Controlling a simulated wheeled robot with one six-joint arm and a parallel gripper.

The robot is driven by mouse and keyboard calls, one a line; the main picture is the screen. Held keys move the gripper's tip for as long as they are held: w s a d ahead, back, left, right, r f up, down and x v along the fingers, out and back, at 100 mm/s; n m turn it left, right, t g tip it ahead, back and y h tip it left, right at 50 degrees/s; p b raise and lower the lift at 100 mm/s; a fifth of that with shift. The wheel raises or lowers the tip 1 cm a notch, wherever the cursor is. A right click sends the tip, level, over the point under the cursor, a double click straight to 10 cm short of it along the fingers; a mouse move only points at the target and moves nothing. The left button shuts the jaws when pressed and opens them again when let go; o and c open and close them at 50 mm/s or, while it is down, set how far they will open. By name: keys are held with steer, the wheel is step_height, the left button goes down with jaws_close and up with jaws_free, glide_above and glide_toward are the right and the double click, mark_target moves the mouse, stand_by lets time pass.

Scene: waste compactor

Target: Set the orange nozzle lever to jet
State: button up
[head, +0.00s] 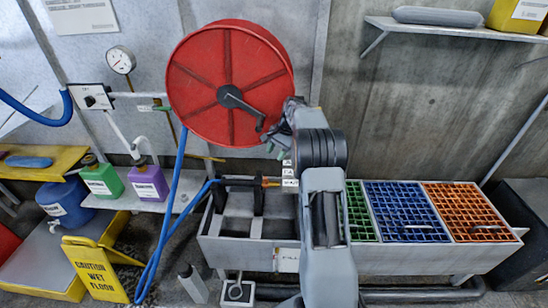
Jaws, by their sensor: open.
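The spray nozzle (238,182) is a dark, roughly horizontal piece at the end of the blue hose, above the left part of the grey trough. An orange part (268,183) at its right end appears to be the lever; it is too small to read its setting. Small white labels (290,183) stand just right of it, partly beside my arm, and their words are not legible. My gripper (272,143) is open, above the orange part and apart from it, in front of the lower right of the red reel. My arm hides part of the trough.
The red hose reel (205,85) with a black crank is on the wall behind my gripper. Green (360,212), blue (400,210) and orange (465,210) grates lie at right. A yellow wet-floor sign (95,268) and green and purple jugs stand at left.

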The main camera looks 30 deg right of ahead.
mark_target(264, 182)
stand_by(0.3)
steer(key=s+a+f+m+t+h+b, duration=0.25)
steer(key=a+m+b, duration=0.2)
steer(key=b, duration=0.45)
steer(key=shift+t+h, duration=0.25)
steer(key=shift+t, duration=0.1)
steer(key=b+x, duration=0.1)
steer(key=x, duration=0.3)
steer(key=b+x, duration=0.1)
steer(key=x, duration=0.3)
steer(key=b+x, duration=0.1)
steer(key=x, duration=0.4)
steer(key=shift+s+d, duration=0.1)
steer(key=shift+d, duration=0.3)
steer(key=shift+c, duration=0.4)
jaws_close()
steer(key=shift+r, duration=0.1)
